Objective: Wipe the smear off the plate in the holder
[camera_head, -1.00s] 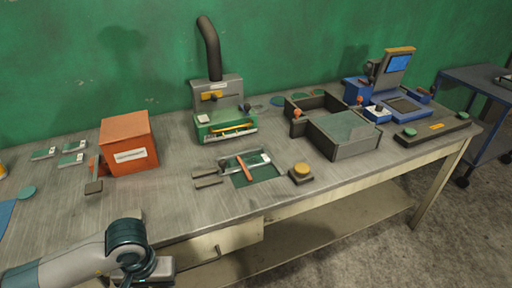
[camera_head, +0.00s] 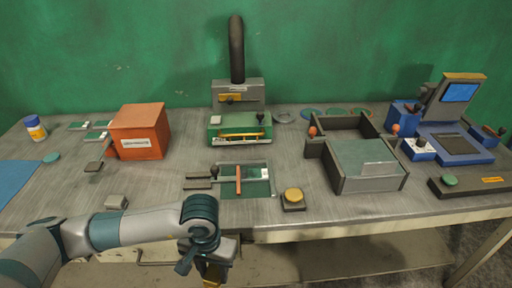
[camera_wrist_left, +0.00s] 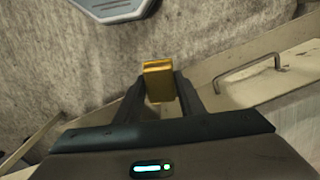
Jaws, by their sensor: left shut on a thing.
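My left gripper (camera_head: 212,272) hangs low in front of the table's front edge. It is shut on a small yellow-gold block (camera_wrist_left: 158,80), seen between its fingers in the left wrist view. In the head view only a bit of the block shows at the bottom edge. A green plate (camera_head: 257,187) lies in a flat grey holder (camera_head: 230,165) at mid table, with a reddish bar across it. The left gripper is in front of and below it, apart from it. I cannot make out a smear for sure. My right gripper is not in view.
A yellow-topped button (camera_head: 293,196) stands right of the holder. An orange box (camera_head: 140,130) is at left, a green and grey press (camera_head: 238,125) behind. A grey bin (camera_head: 368,182) and a blue machine (camera_head: 460,145) are at right. Bare tabletop lies left of the holder.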

